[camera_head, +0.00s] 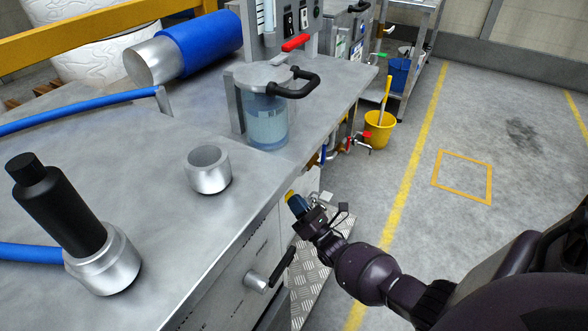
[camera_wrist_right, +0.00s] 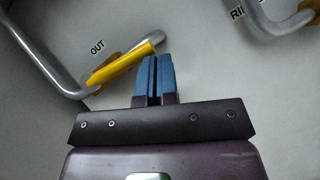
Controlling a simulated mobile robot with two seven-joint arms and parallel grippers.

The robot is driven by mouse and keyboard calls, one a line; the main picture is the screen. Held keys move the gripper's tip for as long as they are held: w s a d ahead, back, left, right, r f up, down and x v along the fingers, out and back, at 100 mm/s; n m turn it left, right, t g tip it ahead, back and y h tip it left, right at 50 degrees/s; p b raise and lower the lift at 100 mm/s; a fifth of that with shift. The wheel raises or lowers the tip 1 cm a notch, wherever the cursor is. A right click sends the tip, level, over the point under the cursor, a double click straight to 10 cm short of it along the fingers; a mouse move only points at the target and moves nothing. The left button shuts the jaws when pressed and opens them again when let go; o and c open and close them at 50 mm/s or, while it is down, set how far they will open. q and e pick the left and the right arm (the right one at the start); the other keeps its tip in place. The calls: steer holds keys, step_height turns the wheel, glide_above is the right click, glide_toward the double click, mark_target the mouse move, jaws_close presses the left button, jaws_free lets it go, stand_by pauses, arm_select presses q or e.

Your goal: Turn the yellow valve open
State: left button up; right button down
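The yellow valve handle (camera_wrist_right: 118,67) shows in the right wrist view as a yellow sleeve on a bent metal bar, beside a label reading OUT. It slants up to the right. My right gripper (camera_wrist_right: 153,60) has its blue fingers almost together, with only a thin dark gap and nothing seen between them. Its fingertips are right by the handle's upper end; whether they touch it I cannot tell. In the head view my right gripper (camera_head: 294,200) is at the bench's front side, with a bit of yellow (camera_head: 289,195) at its tips. My left gripper is not in view.
The steel bench (camera_head: 150,150) carries a clear lidded vessel (camera_head: 267,118), a metal cup (camera_head: 208,170) and a black-topped fitting (camera_head: 75,225). A black-handled lever (camera_head: 270,275) sticks out below. A yellow bucket (camera_head: 380,130) stands on the floor. The floor at right is clear.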

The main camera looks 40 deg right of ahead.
steer(key=shift+w+d+r, duration=0.1)
steer(key=shift+d+r, duration=0.1)
steer(key=shift+r, duration=0.3)
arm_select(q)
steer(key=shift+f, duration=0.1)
arm_select(e)
steer(key=shift+r, duration=0.15)
